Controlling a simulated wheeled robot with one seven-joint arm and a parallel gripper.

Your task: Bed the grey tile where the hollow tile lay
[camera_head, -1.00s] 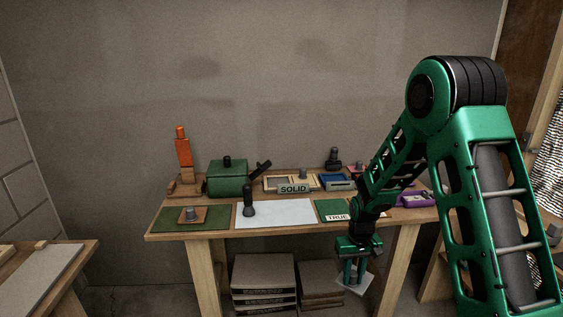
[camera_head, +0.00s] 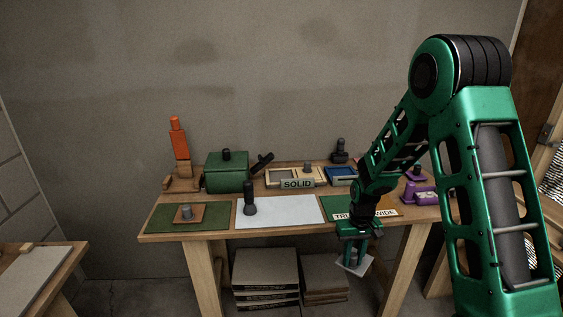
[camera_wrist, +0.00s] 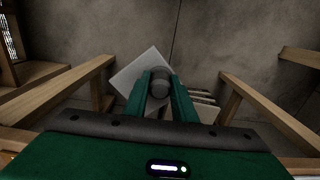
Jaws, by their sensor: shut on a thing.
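My gripper (camera_head: 354,258) is shut on the dark grey knob (camera_wrist: 160,85) of a light grey square tile (camera_wrist: 134,73). The held tile (camera_head: 362,268) hangs tilted in front of the workbench (camera_head: 290,228), below the height of its top, over the floor. A brown tile (camera_head: 196,218) with a grey knob lies on the green mat (camera_head: 160,219) at the bench's left. A cream frame (camera_head: 273,181) with a knob in it stands behind the SOLID sign (camera_head: 297,184). I cannot tell which of these is the hollow tile or its former place.
My arm covers part of the TRUE/WIDE sign (camera_head: 343,217). Slabs (camera_head: 265,280) are stacked below.

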